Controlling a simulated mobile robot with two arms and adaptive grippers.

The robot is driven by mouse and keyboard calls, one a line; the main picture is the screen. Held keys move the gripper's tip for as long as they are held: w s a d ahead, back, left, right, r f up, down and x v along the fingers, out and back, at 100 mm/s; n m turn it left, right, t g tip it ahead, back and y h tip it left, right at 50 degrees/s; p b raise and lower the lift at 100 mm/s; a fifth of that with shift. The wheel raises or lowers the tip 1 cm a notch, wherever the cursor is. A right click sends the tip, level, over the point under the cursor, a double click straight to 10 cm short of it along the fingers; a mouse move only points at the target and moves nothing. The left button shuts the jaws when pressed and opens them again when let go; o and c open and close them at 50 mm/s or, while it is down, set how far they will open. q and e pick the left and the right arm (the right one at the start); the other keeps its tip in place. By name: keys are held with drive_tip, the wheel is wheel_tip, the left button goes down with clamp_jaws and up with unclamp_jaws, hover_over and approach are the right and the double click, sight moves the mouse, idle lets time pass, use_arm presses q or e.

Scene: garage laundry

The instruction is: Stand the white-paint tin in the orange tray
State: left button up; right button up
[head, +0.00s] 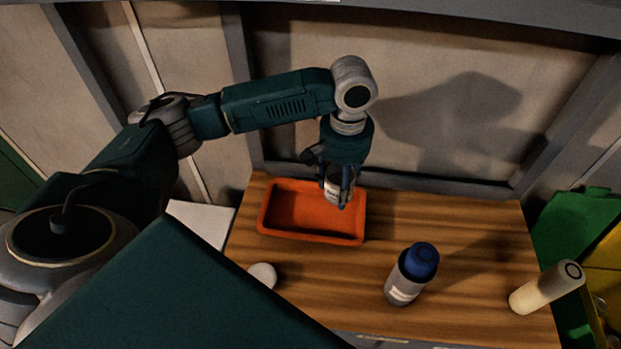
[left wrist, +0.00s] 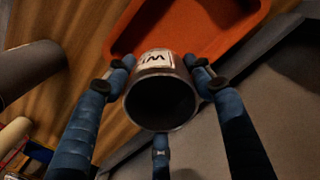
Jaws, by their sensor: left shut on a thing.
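The white-paint tin (head: 333,190) is a small grey tin with a white label. My left gripper (head: 339,194) is shut on it, pointing down. In the left wrist view the tin (left wrist: 160,98) sits between the blue fingers, its round end toward the camera and part of its label letters showing. The orange tray (head: 275,227) lies on the wooden bench; the tin overlaps its right part in the head view. In the left wrist view the tray (left wrist: 190,25) shows beyond the tin, which seems held above it. The exact height is unclear. My right gripper is out of view.
On the wooden bench (head: 460,230) stand a grey bottle with a blue cap (head: 409,276), a cream cylinder (head: 543,288) at the right and a small whitish round thing (head: 263,275) in front of the tray. Green and yellow bins (head: 580,225) stand right of the bench.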

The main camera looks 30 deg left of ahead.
sight(336, 219)
use_arm(q)
drive_tip(key=f, duration=0.1)
drive_tip(key=f+p, duration=0.1)
drive_tip(key=f, duration=0.2)
drive_tip(key=shift+s+d+f, duration=0.15)
drive_tip(key=shift+s+d, duration=0.1)
drive_tip(key=shift+s, duration=0.05)
wheel_tip(336, 219, down, 5)
drive_tip(key=shift+w+f+p, duration=0.1)
drive_tip(key=shift+w+p, duration=0.05)
drive_tip(key=shift+p, duration=0.6)
drive_tip(key=shift+f, duration=0.2)
drive_tip(key=shift+a+f, duration=0.1)
drive_tip(key=o, duration=1.2)
drive_tip(key=shift+o, duration=0.3)
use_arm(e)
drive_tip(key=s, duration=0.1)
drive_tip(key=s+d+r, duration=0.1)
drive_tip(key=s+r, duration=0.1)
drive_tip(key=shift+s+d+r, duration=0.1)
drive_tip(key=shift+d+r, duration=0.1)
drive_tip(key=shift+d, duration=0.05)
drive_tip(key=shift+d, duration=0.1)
